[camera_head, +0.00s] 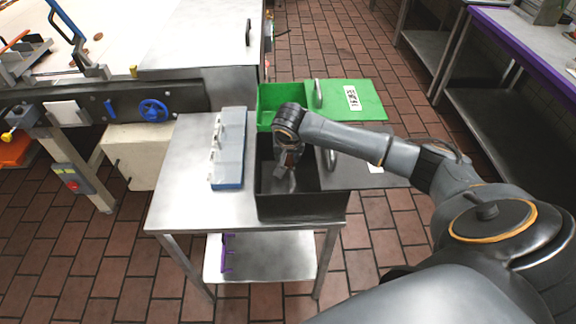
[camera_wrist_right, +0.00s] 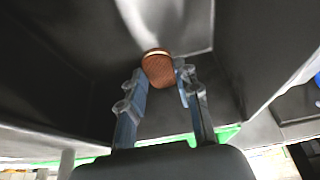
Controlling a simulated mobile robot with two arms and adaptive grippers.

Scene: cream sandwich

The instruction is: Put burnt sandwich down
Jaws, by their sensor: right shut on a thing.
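The burnt sandwich (camera_wrist_right: 158,68) is a small round brown piece between the fingertips of my right gripper (camera_wrist_right: 160,82) in the right wrist view. The gripper is shut on it. In the head view my right gripper (camera_head: 287,172) reaches down into the black bin (camera_head: 300,207) on the steel table, and the sandwich cannot be made out there. In the wrist view the bin's dark walls (camera_wrist_right: 60,75) surround the gripper. Whether the sandwich touches the bin's floor is unclear. My left gripper is not in view.
A green bin (camera_head: 265,101) with an open green lid (camera_head: 352,99) stands behind the black bin. A grey-blue tray (camera_head: 230,150) lies to its left on the steel table (camera_head: 180,190). A conveyor machine with a blue handwheel (camera_head: 153,110) is at left.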

